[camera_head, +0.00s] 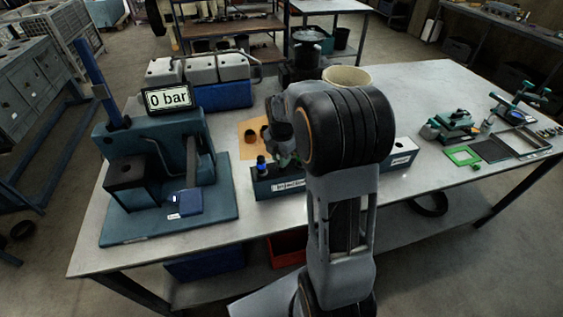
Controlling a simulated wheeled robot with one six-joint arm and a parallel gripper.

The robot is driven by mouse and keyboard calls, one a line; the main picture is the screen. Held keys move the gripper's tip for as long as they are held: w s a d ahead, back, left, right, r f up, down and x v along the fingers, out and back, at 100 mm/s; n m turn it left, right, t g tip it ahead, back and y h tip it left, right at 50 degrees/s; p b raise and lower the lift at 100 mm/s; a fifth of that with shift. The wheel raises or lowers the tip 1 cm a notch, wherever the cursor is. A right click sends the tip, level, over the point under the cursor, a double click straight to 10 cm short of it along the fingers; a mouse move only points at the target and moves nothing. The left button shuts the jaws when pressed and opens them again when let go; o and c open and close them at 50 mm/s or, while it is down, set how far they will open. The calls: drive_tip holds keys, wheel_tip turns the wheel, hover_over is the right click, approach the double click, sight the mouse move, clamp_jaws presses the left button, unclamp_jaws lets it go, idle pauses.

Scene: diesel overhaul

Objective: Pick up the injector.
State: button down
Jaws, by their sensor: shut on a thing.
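The dark teal injector rack (262,189), with a white label that starts "Injec", stands on the table in the middle of the view. A small dark part with a blue band (262,165) stands upright at the rack's left end. My gripper (285,158) is just right of it, low over the rack and partly hidden by my own arm. It is shut on an injector, which is mostly hidden; I cannot tell whether it is still seated in the rack.
White-lidded canisters (200,70) and a beige bowl (348,77) are behind. A white labelled box (400,153) is right of my arm. Green tools (450,125) lie at the far right.

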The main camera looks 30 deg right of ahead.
wheel_tip(320, 180, up, 16)
drive_tip(key=shift+b, duration=0.3)
drive_tip(key=shift+f, duration=0.15)
drive_tip(key=c, duration=1.6)
unclamp_jaws()
clamp_jaws()
